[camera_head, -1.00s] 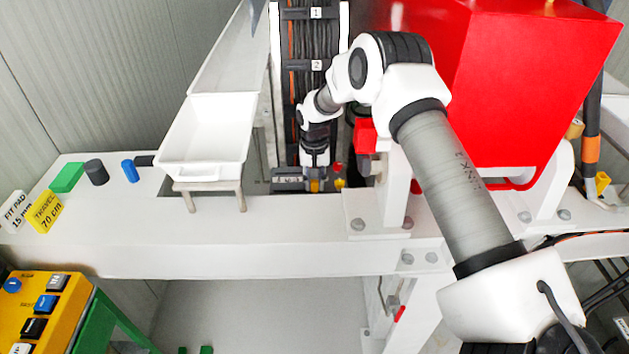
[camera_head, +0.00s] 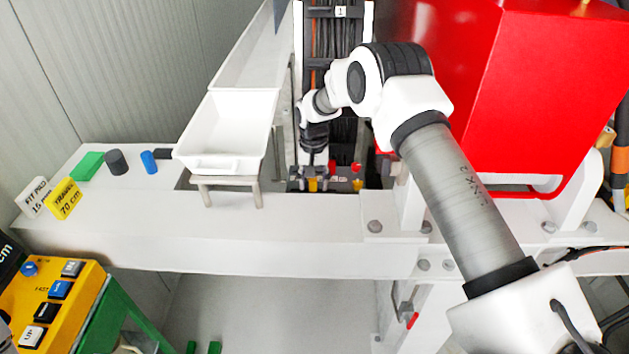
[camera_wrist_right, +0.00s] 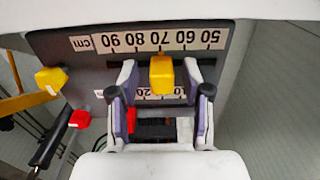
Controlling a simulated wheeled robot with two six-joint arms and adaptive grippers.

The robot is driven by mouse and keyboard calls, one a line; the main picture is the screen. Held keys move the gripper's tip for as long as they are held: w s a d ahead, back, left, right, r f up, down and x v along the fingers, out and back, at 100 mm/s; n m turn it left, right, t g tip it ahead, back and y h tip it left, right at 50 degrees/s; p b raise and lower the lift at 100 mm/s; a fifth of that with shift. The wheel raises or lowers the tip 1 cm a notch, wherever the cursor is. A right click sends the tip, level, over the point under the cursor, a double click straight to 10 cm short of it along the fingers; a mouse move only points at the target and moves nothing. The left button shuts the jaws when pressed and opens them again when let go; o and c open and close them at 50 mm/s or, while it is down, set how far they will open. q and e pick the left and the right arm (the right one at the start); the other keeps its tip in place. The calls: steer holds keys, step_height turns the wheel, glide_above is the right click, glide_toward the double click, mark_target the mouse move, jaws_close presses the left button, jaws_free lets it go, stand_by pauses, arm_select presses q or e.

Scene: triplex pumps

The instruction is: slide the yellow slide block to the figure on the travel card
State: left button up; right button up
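The yellow slide block (camera_wrist_right: 161,75) sits in the wrist view below the figure 70 of a cm scale (camera_wrist_right: 187,40). It also shows small in the head view (camera_head: 313,185). My right gripper (camera_wrist_right: 161,78) is open around it, one finger on each side, with visible gaps. In the head view the right gripper (camera_head: 314,178) reaches down over the panel. The yellow travel card (camera_head: 66,200) reads "TRAVEL 70 cm" and stands at the left of the white bench. My left gripper is out of view.
Beside the block's panel are a red knob (camera_wrist_right: 80,118) and another yellow knob (camera_wrist_right: 52,80). A white fit pad card (camera_head: 34,197) stands beside the travel card. A white tray (camera_head: 222,165) on a stand and a big red housing (camera_head: 540,100) flank the right arm.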

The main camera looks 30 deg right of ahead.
steer(key=shift+w, duration=0.1)
steer(key=shift+r, duration=0.25)
step_height(320, 180, up, 11)
steer(key=shift+r, duration=0.2)
stand_by(0.4)
